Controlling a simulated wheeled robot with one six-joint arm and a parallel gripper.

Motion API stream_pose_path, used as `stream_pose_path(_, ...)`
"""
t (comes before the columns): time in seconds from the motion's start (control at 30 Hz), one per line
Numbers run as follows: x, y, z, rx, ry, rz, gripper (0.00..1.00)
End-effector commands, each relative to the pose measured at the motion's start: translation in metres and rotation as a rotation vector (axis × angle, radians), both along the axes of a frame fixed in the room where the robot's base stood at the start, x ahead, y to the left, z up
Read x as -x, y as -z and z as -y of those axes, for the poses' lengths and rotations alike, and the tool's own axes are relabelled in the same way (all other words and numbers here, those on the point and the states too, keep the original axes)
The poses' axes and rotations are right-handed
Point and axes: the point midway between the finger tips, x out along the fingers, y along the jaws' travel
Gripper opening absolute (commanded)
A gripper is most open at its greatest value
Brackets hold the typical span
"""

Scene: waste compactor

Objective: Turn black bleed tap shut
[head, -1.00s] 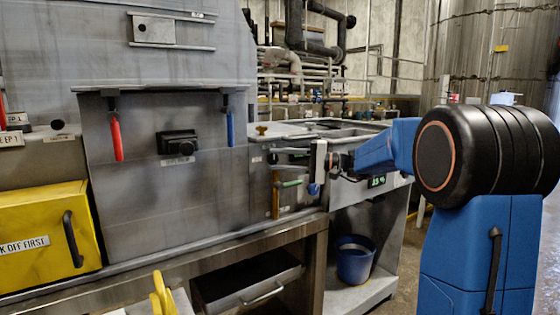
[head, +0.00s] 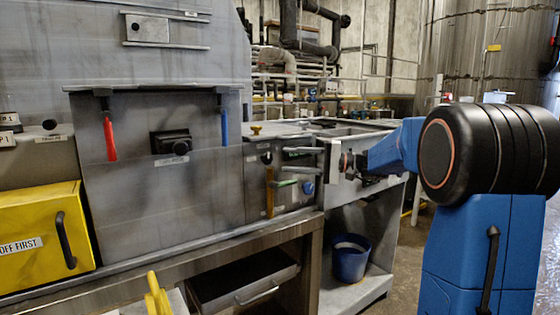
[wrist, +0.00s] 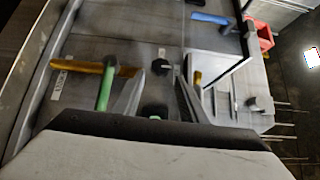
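A dark, blunt handle end (wrist: 155,110) shows between my fingers in the wrist view; its lower part is hidden by my gripper body. A dark handle (head: 296,155) also shows beside my fingers in the head view. I take it for the black tap, but its colour is hard to tell. My gripper (head: 304,161) faces the side panel with its fingers apart; in the wrist view the open fingers (wrist: 157,98) flank the dark handle. Whether they touch it cannot be told. A separate black knob (head: 267,157) sits on the panel above the yellow handle; it also shows in the wrist view (wrist: 161,67).
A green handle (head: 285,183) sticks out just below my fingers, close beside one finger in the wrist view (wrist: 105,85). A yellow handle (head: 269,192) hangs left of it. A blue knob (head: 308,187) is below my gripper. A blue bucket (head: 350,260) stands on the low shelf.

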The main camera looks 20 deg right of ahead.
Motion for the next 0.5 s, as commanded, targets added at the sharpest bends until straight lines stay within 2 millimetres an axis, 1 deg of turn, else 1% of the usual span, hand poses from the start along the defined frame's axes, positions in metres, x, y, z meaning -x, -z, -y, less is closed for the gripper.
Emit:
stream_pose_path(0.03,0.004,0.0,0.011,0.0,0.003,0.0,0.39)
stream_pose_path(0.2,0.019,0.001,0.039,0.0,0.004,0.0,0.39)
stream_pose_path(0.4,0.035,0.001,0.071,0.0,0.004,0.0,0.39)
stream_pose_path(0.5,0.042,0.001,0.084,0.0,0.002,0.0,0.39)
